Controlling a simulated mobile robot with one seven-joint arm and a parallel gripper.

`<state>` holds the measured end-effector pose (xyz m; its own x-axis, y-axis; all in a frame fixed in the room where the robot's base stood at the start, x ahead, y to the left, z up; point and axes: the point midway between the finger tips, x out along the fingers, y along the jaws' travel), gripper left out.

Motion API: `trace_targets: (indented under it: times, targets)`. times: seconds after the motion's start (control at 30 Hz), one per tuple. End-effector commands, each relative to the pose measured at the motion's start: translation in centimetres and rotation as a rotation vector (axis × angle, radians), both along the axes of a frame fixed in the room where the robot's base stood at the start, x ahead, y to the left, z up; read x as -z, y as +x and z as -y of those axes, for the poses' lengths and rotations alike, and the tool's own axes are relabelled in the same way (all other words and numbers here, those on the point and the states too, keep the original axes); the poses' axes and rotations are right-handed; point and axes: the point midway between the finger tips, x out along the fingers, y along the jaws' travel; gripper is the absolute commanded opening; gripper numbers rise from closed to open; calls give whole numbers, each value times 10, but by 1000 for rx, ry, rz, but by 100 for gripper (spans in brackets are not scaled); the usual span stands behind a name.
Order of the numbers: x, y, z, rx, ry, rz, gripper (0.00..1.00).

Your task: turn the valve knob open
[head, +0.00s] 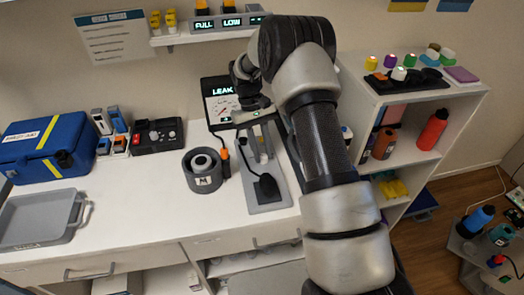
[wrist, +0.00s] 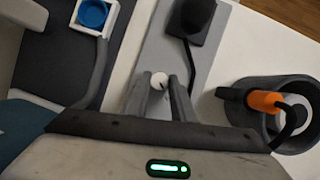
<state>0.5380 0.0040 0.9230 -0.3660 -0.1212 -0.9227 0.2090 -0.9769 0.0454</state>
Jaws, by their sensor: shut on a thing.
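The valve knob (wrist: 160,79) shows in the wrist view as a small white round piece with a dark mark, above the grey panel (wrist: 160,42). My gripper (wrist: 160,88) has one finger on each side of it and is shut on it. In the head view the grey panel (head: 270,198) lies on the white counter, with my gripper (head: 262,150) reaching down over its far part. The fingers hide most of the knob there. A gauge unit (head: 222,103) reading LEAK stands behind the panel. How far the knob is turned cannot be told.
A black piece (head: 266,186) with a dark cable lies on the panel's near part. A round grey holder (head: 203,171) with an orange-ended plug stands close on the left. A grey tray (head: 40,218) and a blue case (head: 45,146) are farther left. A shelf (head: 440,96) stands right.

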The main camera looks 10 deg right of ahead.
Motion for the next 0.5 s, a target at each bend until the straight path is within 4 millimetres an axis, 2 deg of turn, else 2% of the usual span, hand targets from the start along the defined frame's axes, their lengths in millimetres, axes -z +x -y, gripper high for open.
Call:
trace_targets:
  times: [0.03, 0.1, 0.13, 0.37, 0.5]
  targets:
    - [-1, 1, 1, 0, -1, 4, 28]
    - [-1, 1, 1, 0, -1, 3, 39]
    - [-1, 1, 1, 0, -1, 3, 41]
    - [0, 1, 0, 1, 0, 1, 41]
    - [-8, 4, -1, 0, -1, 3, 41]
